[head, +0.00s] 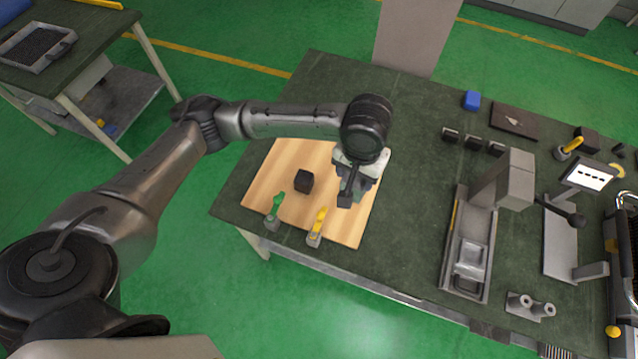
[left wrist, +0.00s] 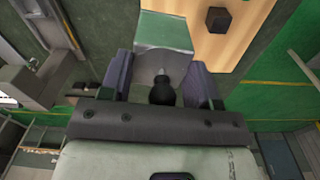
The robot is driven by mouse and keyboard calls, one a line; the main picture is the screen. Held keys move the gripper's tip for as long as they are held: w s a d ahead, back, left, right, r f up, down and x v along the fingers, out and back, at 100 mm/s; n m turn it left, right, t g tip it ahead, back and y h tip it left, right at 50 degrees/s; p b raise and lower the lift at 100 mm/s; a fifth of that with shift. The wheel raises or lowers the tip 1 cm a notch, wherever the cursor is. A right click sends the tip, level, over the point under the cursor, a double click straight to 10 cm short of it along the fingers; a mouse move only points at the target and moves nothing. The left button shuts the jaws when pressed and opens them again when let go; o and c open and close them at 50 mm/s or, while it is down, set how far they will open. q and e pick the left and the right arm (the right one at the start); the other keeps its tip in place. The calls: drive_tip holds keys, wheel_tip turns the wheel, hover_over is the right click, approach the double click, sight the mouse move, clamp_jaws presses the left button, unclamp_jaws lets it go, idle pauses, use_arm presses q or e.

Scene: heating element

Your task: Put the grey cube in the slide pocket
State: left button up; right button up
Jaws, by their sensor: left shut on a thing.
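My left gripper (head: 352,192) is over the right part of the wooden board. In the left wrist view its two fingers (left wrist: 162,82) are shut on the grey cube (left wrist: 165,32), a smooth block with a greenish sheen on one face. In the head view the gripper mostly hides the cube. The slide appears to be the long grey channel (head: 452,272) under the grey machine head on the right of the table. A shiny recess (head: 471,258) in it looks like the pocket; its inside is not clear. My right gripper is not in view.
A black cube (head: 304,181) lies on the wooden board (head: 345,232), with a green-handled tool (head: 275,208) and a yellow-handled tool (head: 319,222) near its front edge. A grey machine head (head: 514,178) overhangs the channel. The green tabletop (head: 415,200) between board and channel is clear.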

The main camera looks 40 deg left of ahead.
use_arm(q)
wheel_tip(320, 180, down, 15)
drive_tip(key=w+n+b, duration=0.2)
drive_tip(key=b, duration=0.7)
drive_tip(key=shift+w+a+f+b, duration=0.5)
drive_tip(key=shift+a+f+b, duration=0.3)
drive_tip(key=shift+a+f, duration=1.15)
drive_tip(key=shift+w+a+f+b, duration=0.45)
drive_tip(key=shift+a+f+b, duration=0.35)
drive_tip(key=shift+a+f, duration=1.1)
drive_tip(key=shift+w+a+f+b, duration=0.5)
drive_tip(key=shift+a+f+b, duration=0.3)
drive_tip(key=shift+a+f, duration=1.1)
drive_tip(key=shift+d+f, duration=0.2)
drive_tip(key=shift+d, duration=0.05)
drive_tip(key=o, duration=1.2)
drive_tip(key=shift+f, duration=0.2)
